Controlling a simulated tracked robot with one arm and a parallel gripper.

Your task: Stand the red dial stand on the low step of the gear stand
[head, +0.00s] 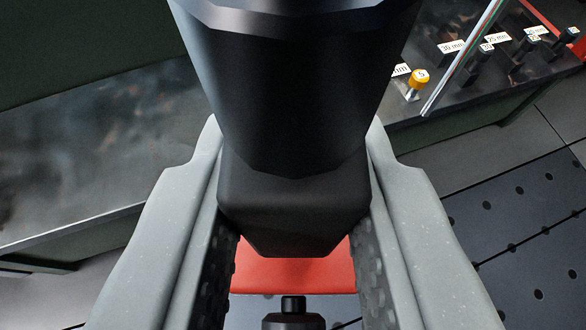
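My gripper (295,285) fills the middle of the head view, its two grey fingers with dark studded pads running down the picture. A red piece (290,275), which looks like the red dial stand, spans the gap and meets both pads. A short black knob or post (293,305) shows just below it.
A dark metal bench top (100,140) lies at left. Dark perforated floor (530,230) lies open at lower right.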

